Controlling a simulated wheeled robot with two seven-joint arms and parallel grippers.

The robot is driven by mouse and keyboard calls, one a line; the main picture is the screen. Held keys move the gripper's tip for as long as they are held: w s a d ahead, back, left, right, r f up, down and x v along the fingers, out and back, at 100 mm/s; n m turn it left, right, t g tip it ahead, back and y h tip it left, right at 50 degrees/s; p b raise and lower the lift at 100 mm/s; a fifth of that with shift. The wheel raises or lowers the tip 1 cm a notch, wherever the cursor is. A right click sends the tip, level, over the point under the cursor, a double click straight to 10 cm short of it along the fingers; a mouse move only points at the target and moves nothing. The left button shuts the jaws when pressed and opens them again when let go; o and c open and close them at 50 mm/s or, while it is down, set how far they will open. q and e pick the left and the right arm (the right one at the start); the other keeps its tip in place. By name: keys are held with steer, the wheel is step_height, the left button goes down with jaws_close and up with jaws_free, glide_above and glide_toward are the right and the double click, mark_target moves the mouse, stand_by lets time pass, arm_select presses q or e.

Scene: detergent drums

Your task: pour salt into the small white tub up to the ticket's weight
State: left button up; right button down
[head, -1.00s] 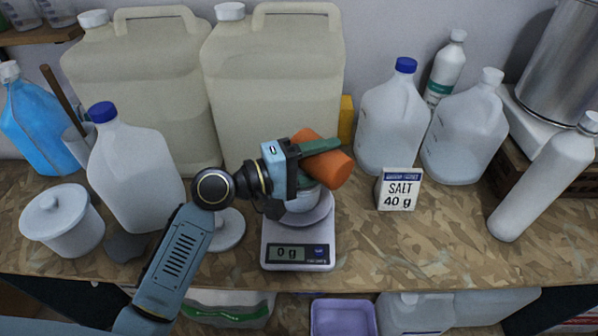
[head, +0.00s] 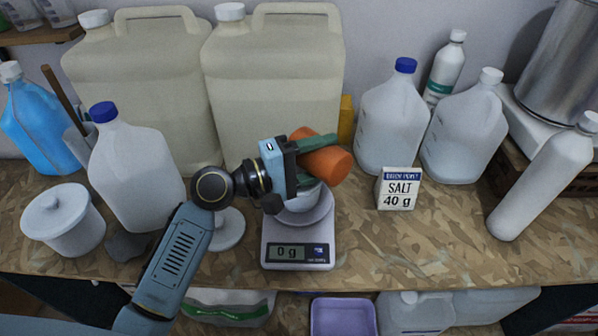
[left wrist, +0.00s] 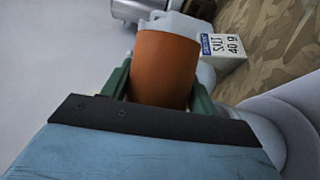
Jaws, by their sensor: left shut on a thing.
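My left gripper (head: 318,160) is shut on an orange cup (head: 328,163) and holds it tipped well over, above the scale. The cup's orange wall fills the middle of the left wrist view (left wrist: 165,68), between the green fingers; its contents are hidden. The small white tub (head: 302,204) stands on the pan of the kitchen scale (head: 271,238), partly hidden by the gripper and cup. The scale's display (head: 289,252) reads 0 g. The ticket (head: 399,189) reads SALT 40 g. No falling salt can be made out. My right gripper is not in view.
A white lidded pot (head: 62,222) and a blue-capped jug (head: 135,180) stand at left. A round white disc (head: 229,230) lies left of the scale. Large canisters (head: 272,90) stand behind. More jugs (head: 392,120) stand behind the ticket.

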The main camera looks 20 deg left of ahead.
arm_select(q)
steer(key=shift+w+a+r+n, duration=0.15)
steer(key=shift+r+n, duration=0.1)
steer(key=shift+n, duration=0.25)
stand_by(0.5)
steer(key=shift+w+a+f+n+t+h+b, duration=0.1)
steer(key=shift+a+f+n+t+h+b, duration=0.3)
steer(key=shift+n, duration=0.4)
stand_by(1.4)
stand_by(1.7)
